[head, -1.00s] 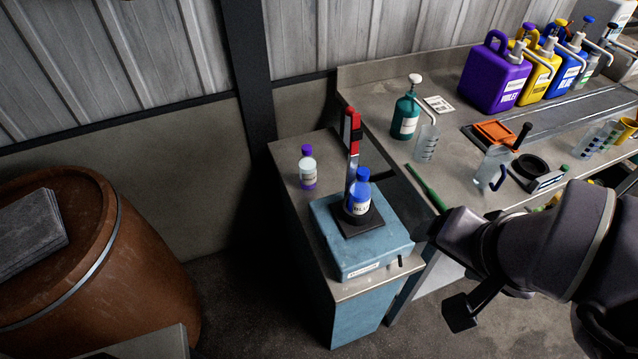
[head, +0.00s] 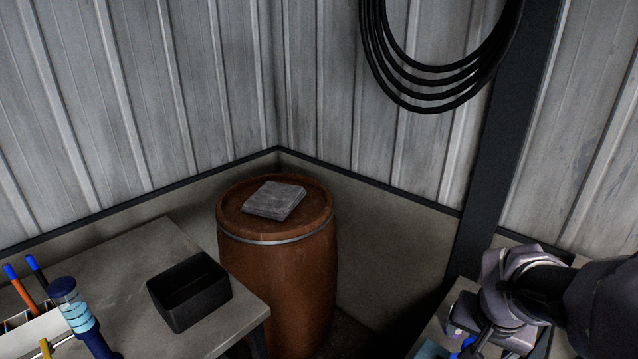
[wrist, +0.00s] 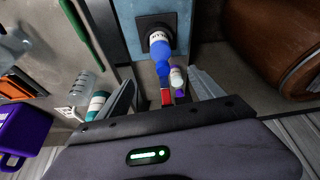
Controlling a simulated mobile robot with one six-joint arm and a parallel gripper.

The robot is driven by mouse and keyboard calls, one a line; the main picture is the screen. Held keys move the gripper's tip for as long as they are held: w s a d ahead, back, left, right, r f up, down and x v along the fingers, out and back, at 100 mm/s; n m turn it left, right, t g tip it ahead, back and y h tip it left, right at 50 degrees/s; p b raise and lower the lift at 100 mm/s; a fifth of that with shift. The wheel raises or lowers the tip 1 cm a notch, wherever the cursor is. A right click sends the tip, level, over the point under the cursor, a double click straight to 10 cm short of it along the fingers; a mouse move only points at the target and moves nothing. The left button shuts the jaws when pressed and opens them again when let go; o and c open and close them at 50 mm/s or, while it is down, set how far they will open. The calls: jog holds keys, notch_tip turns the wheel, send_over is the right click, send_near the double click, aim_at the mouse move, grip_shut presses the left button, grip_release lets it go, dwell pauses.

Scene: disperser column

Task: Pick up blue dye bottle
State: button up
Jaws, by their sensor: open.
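A teal bottle (wrist: 97,103) and violet jug (wrist: 20,135) are at left. The head view shows a brown barrel (head: 280,270) and black bin (head: 188,290).

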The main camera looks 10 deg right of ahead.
jog(key=b+x, duration=0.1)
jog(key=x, duration=0.3)
jog(key=b+x, duration=0.2)
jog(key=x, duration=0.2)
jog(key=b+x, duration=0.2)
jog(key=x, duration=0.2)
jog(key=shift+s+a+f, duration=0.1)
jog(key=shift+a, duration=0.2)
jog(key=b+x, duration=0.1)
jog(key=x, duration=0.1)
jog(key=b+x, duration=0.2)
jog(key=x, duration=0.1)
jog(key=shift+s+a+f, duration=0.15)
jog(key=shift+a+f, duration=0.05)
jog(key=shift+r, duration=0.15)
grip_shut()
